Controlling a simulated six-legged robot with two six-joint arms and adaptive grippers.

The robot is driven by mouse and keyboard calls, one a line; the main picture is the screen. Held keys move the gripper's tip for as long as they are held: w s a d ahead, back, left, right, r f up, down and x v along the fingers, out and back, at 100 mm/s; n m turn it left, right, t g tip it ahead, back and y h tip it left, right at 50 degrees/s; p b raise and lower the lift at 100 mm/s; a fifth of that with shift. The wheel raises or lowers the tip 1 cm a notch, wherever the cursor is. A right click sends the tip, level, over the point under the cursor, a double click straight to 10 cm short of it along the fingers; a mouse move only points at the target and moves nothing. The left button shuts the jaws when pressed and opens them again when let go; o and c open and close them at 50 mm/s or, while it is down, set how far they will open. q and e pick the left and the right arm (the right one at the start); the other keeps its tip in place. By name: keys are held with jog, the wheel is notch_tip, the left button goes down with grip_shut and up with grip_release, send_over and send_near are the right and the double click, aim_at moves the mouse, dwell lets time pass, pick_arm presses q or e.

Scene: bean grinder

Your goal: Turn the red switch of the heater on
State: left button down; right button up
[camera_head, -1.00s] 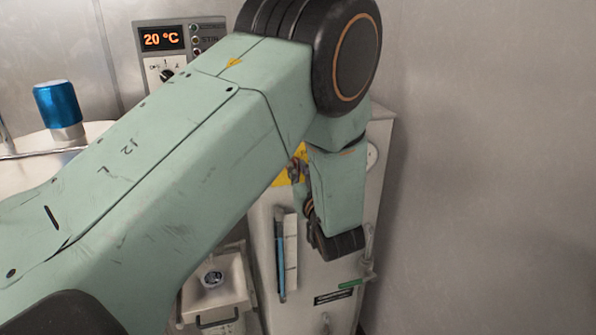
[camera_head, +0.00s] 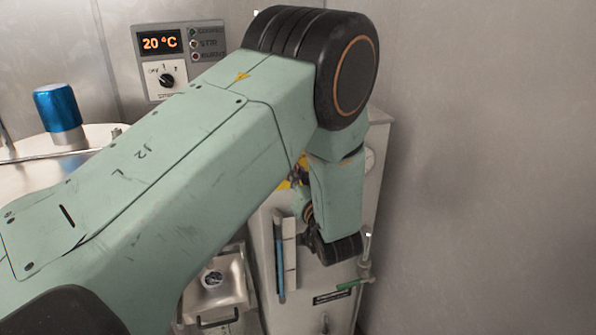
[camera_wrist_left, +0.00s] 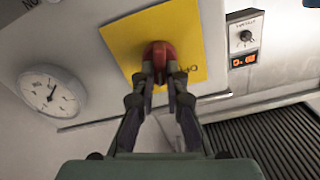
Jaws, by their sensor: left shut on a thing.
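The red switch (camera_wrist_left: 158,54) sits on a yellow plate (camera_wrist_left: 122,46) on the pale heater cabinet. My left gripper (camera_wrist_left: 158,80) has its two fingers on either side of the switch and is shut on it. Black lettering beside the switch is partly covered and I cannot read it surely. In the head view my left arm hides the switch, and only a bit of the yellow plate (camera_head: 283,185) and part of the left gripper (camera_head: 299,174) show. My right gripper is in neither view.
A round gauge (camera_wrist_left: 52,92) is on the cabinet beside the plate. A green-handled valve (camera_head: 353,284) and a blue tube (camera_head: 279,258) are low on its front. A control panel (camera_head: 180,58) reads 20 °C. A blue cylinder (camera_head: 58,107) stands at left.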

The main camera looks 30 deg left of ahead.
pick_arm(q)
jog(key=shift+f+m+p, duration=0.2)
jog(key=shift+m+p, duration=0.95)
jog(key=shift+m, duration=1.55)
jog(key=c, duration=1.4)
grip_release()
jog(key=shift+w, duration=0.1)
jog(key=shift+d+r, duration=0.1)
jog(key=shift+r, duration=0.05)
notch_tip(320, 180, up, 10)
jog(key=shift+f, duration=0.15)
